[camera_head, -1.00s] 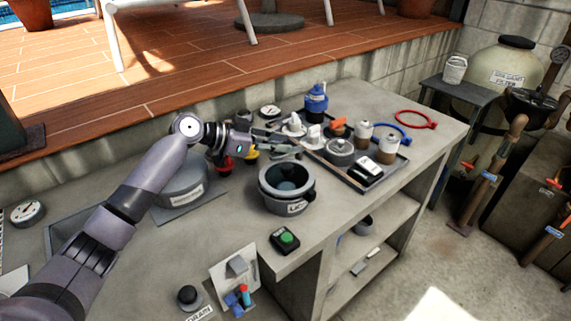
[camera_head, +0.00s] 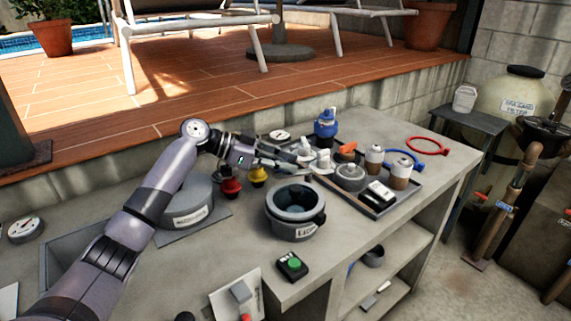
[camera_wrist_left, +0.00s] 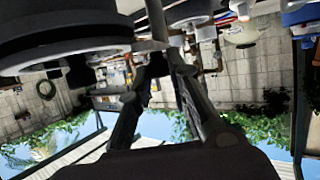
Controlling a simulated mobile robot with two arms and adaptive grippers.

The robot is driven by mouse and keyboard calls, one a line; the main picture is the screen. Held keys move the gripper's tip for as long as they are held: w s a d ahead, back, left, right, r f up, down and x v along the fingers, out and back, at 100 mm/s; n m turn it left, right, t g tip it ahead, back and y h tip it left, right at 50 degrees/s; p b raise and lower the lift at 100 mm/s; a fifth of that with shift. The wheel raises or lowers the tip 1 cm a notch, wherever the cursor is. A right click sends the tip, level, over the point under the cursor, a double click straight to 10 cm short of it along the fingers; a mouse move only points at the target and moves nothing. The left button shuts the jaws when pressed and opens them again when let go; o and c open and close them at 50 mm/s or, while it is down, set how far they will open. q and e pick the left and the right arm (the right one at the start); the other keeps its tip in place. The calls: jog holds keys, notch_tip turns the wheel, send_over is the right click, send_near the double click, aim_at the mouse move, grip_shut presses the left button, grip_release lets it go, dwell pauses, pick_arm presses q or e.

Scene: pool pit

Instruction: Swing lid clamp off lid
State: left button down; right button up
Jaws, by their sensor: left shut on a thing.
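My left gripper (camera_head: 300,163) reaches in over the bench behind a round grey pot (camera_head: 294,228) with an open top and a white label. In the left wrist view its fingers (camera_wrist_left: 163,55) close on a slim grey bar (camera_wrist_left: 156,20), which may be the lid clamp; its far end is unclear. Large round grey parts (camera_wrist_left: 65,35) fill the upper left of that view. A wide grey round piece (camera_head: 186,208), possibly the lid, lies on a flat sheet left of the pot; its label is unreadable. My right gripper is not in view.
A dark tray (camera_head: 374,211) with jars and small parts stands to the right. A red knob (camera_head: 231,185) and yellow knob (camera_head: 258,175) sit below my left wrist. A blue bottle (camera_head: 326,124) stands behind. A green-button box (camera_head: 292,266) is at the front edge.

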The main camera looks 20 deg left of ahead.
pick_arm(q)
jog(key=c, duration=1.5)
grip_release()
jog(key=shift+a, duration=0.1)
jog(key=v, duration=1.2)
jog(key=shift+c, duration=0.2)
